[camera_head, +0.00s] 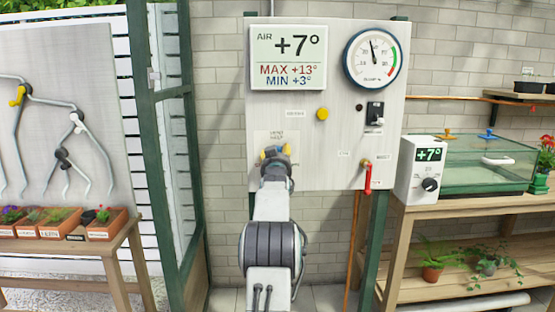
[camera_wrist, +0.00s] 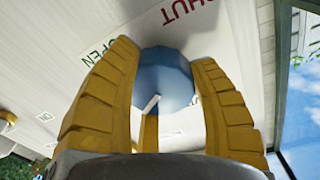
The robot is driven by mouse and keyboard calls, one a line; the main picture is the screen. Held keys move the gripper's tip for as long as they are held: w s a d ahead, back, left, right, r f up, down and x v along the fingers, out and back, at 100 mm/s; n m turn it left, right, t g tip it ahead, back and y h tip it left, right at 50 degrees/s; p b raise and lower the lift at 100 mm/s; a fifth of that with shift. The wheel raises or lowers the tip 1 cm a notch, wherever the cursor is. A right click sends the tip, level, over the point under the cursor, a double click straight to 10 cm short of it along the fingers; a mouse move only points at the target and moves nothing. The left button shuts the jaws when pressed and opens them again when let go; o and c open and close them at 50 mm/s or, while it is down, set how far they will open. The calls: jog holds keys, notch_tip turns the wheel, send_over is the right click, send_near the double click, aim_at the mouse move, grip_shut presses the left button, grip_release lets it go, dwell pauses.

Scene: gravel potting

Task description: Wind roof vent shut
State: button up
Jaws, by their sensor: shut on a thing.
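A round blue knob (camera_wrist: 168,72) with a white mark sits on the pale panel in the wrist view. Green OPEN lettering (camera_wrist: 98,55) is printed left of it and red SHUT lettering (camera_wrist: 180,10) above it. My gripper (camera_wrist: 164,58) is shut on the knob, with one yellow finger on each side. In the head view my gripper (camera_head: 275,154) is at the panel's lower left, just below a small label, and it hides the knob there. The roof vent itself cannot be made out in either view.
The panel (camera_head: 335,95) also carries an air display (camera_head: 289,57), a round gauge (camera_head: 372,58), a yellow button (camera_head: 322,113), a black switch (camera_head: 375,114) and a red-handled valve (camera_head: 367,178). A bench with a glass case (camera_head: 485,165) stands right; a planter table (camera_head: 75,246) stands left.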

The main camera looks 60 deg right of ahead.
jog(key=shift+w+r, duration=0.1)
jog(key=o, duration=1.2)
jog(key=shift+a, duration=0.1)
jog(key=shift+v, duration=5.95)
